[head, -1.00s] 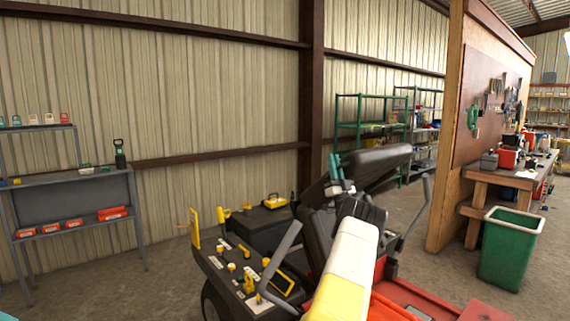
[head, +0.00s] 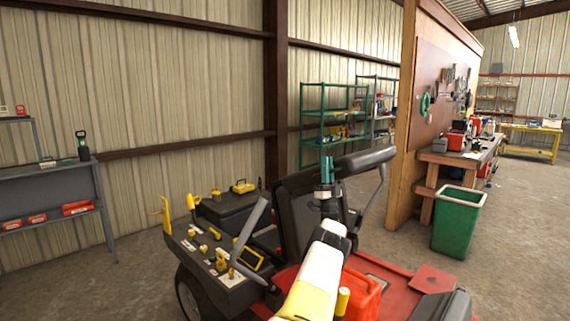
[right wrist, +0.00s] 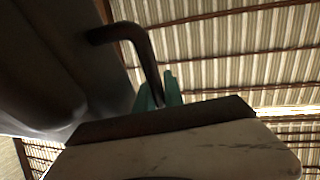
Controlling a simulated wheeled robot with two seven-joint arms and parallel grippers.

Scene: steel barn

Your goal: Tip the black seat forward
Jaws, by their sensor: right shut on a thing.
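The black seat (head: 293,215) is in the middle of the head view, tilted up on the red riding machine (head: 405,285). One dark padded part (head: 368,158) extends to the right from its top. In the right wrist view the fingers (right wrist: 158,93) meet beside a dark bent bar (right wrist: 140,50), with the dark seat (right wrist: 50,60) at left. My left gripper is out of view.
The machine's console (head: 225,265) with yellow controls is left of the seat. A green bin (head: 457,222) and workbench (head: 460,160) stand at right. Open floor lies at the left front and right.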

